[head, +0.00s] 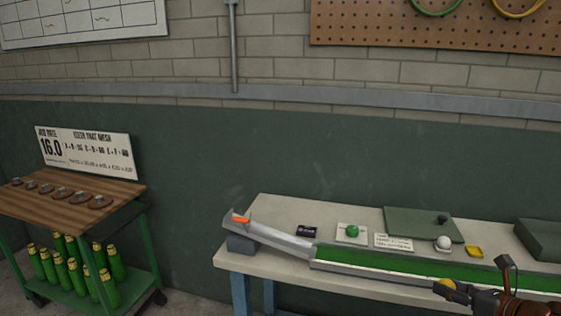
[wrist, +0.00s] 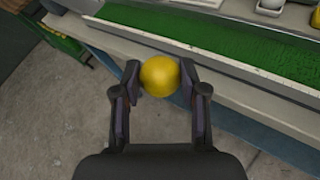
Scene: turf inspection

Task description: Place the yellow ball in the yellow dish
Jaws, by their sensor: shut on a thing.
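My gripper (wrist: 159,80) is shut on the yellow ball (wrist: 159,75), with one finger on each side of it. In the wrist view the ball is over the floor, just in front of the table's near edge. In the head view the ball (head: 446,284) shows at the lower right beside my gripper (head: 452,287), near the green turf strip. The yellow dish (head: 475,251) is on the table behind the strip, to the right of a white ball (head: 443,242). The dish looks empty, though it is small in the picture.
The long green turf channel (head: 400,266) with raised rims runs along the table's front. A wooden-topped cart (head: 60,205) stands at the left.

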